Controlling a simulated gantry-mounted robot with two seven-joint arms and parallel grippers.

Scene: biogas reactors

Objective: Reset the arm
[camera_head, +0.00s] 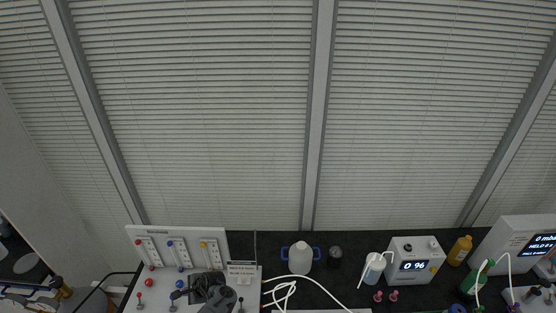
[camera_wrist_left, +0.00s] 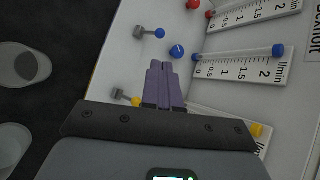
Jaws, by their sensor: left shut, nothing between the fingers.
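My left gripper (camera_head: 192,293) is over the white flow-meter panel (camera_head: 134,237) at the lower left of the head view. In the left wrist view its purple fingers (camera_wrist_left: 160,68) are pressed together, with nothing between them. The fingertips appear close to a blue knob (camera_wrist_left: 177,51) and a blue-tipped lever (camera_wrist_left: 160,33). A yellow-tipped lever (camera_wrist_left: 137,101) lies left of the fingers. I cannot tell whether the fingers touch the panel. My right gripper is not in view.
A white jug (camera_head: 300,258), a white device reading 0 % (camera_head: 413,262) and an amber bottle (camera_head: 460,250) stand on the dark bench. White tubing (camera_head: 335,298) runs across it. Two clear round vessels, one of them here (camera_wrist_left: 25,66), stand beside the panel.

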